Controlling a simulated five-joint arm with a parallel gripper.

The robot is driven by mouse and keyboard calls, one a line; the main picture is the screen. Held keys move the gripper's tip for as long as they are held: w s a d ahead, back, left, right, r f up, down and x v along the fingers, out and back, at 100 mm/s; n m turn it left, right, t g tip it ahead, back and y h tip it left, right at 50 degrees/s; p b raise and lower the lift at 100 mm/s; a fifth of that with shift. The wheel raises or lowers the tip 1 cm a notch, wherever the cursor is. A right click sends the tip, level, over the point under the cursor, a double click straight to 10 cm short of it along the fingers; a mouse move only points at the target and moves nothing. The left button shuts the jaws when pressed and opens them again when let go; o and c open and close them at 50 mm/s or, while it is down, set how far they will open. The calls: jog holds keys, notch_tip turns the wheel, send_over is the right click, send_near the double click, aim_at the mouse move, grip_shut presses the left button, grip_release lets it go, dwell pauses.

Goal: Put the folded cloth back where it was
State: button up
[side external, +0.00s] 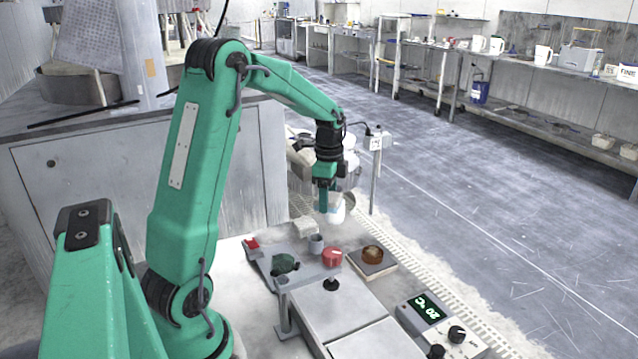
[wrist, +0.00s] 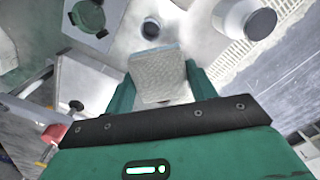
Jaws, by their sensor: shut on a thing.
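The folded cloth (wrist: 160,76) is a pale, textured flat pad with a bluish far edge. In the wrist view it sits between the two green fingers of my gripper (wrist: 158,72), which is shut on it. In the side view my gripper (side external: 324,207) points downward over the far end of the bench.
A brown round piece (side external: 372,254) sits on a board to the right. A pale block (side external: 305,228) lies behind the cup. A display box (side external: 424,308) stands in front.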

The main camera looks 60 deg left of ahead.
send_over(305, 222)
notch_tip(305, 222, down, 6)
jog(key=shift+a+f, duration=0.1)
jog(key=shift+f, duration=0.05)
jog(key=shift+f, duration=1.95)
jog(key=shift+s+f, duration=0.1)
jog(key=shift+f, duration=0.05)
jog(key=o, duration=1)
notch_tip(305, 222, up, 12)
jog(key=shift+r, duration=0.15)
